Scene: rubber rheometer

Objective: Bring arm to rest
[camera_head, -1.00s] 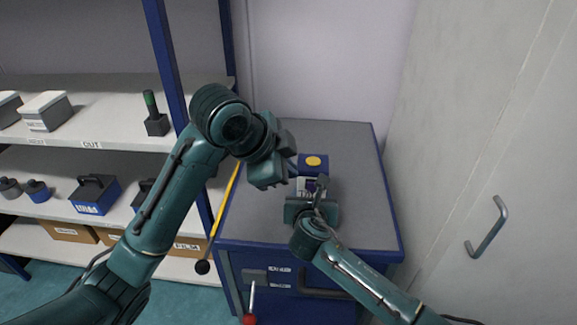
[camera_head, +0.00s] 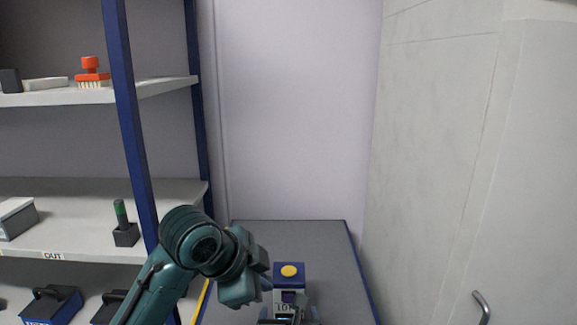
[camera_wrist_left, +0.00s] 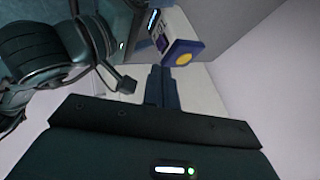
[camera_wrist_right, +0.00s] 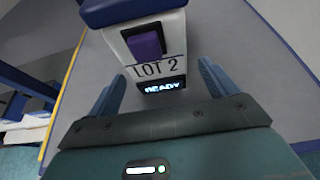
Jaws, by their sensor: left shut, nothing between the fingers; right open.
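My left arm comes in from the left in the head view, with its gripper (camera_head: 262,287) above the grey cabinet top, left of a small device (camera_head: 289,271). In the left wrist view the left fingers (camera_wrist_left: 162,86) are closed together and empty. My right gripper (camera_head: 290,316) is at the bottom edge of the head view, mostly cut off. In the right wrist view its fingers (camera_wrist_right: 160,92) are apart, on either side of the device's lower front. The device has a blue top, yellow button, purple switch, "LOT 2" label and "READY" display (camera_wrist_right: 163,86). Contact cannot be told.
The cabinet top (camera_head: 325,245) is clear behind the device. A shelf rack (camera_head: 75,225) with boxes and a green-topped tool (camera_head: 121,220) stands at left. A pale wall panel with a handle (camera_head: 481,306) is close at right.

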